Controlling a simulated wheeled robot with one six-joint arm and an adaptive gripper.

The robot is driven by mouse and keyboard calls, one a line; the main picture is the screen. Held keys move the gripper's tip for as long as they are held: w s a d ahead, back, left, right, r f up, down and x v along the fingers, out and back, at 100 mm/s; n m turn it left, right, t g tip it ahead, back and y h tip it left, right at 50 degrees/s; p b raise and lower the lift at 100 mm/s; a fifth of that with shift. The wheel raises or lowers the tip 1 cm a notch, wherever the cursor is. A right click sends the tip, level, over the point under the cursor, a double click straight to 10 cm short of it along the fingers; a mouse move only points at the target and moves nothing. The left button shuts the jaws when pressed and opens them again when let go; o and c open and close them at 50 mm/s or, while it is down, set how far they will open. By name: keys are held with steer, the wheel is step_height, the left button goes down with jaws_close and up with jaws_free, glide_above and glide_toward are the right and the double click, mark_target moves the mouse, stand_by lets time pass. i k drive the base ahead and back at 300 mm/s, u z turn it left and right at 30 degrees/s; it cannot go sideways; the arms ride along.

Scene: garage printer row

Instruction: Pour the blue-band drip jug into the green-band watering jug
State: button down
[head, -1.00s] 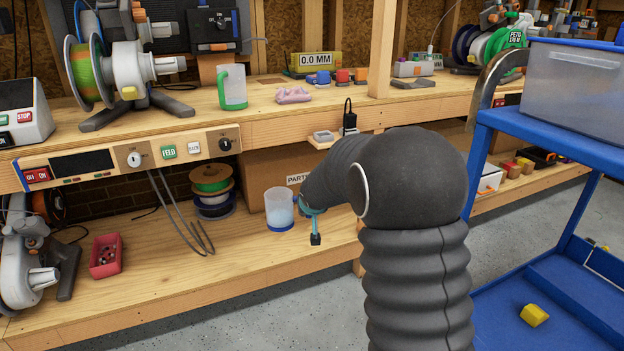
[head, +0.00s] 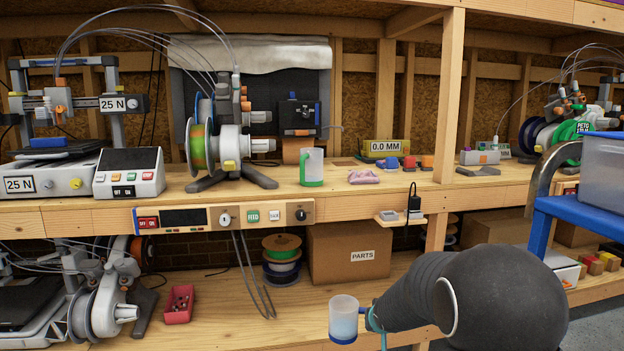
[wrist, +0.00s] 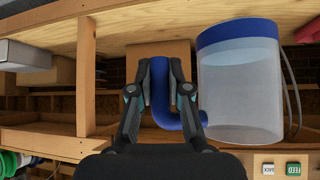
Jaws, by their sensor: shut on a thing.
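The blue-band drip jug (head: 343,318) is a clear, cloudy cup with a blue base band and a blue handle. It looks upright in the head view, in front of the lower shelf. My gripper (head: 372,319) is at its right side. In the wrist view the jug (wrist: 238,90) fills the right, its blue band at the top of the picture. My gripper's fingers (wrist: 160,90) are shut on its blue handle. The green-band watering jug (head: 311,167) stands upright on the upper bench, with a green base and handle. It looks empty.
A spool holder (head: 228,145) stands left of the green-band jug, and a pink lump (head: 363,177) lies to its right. A wooden post (head: 449,95) rises further right. A small ledge (head: 398,217) juts from the bench edge. A blue cart (head: 585,210) stands at right.

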mark_target(311, 159)
steer(key=k, duration=0.15)
steer(key=u, duration=1.3)
steer(key=i, duration=0.75)
steer(key=z, duration=1.8)
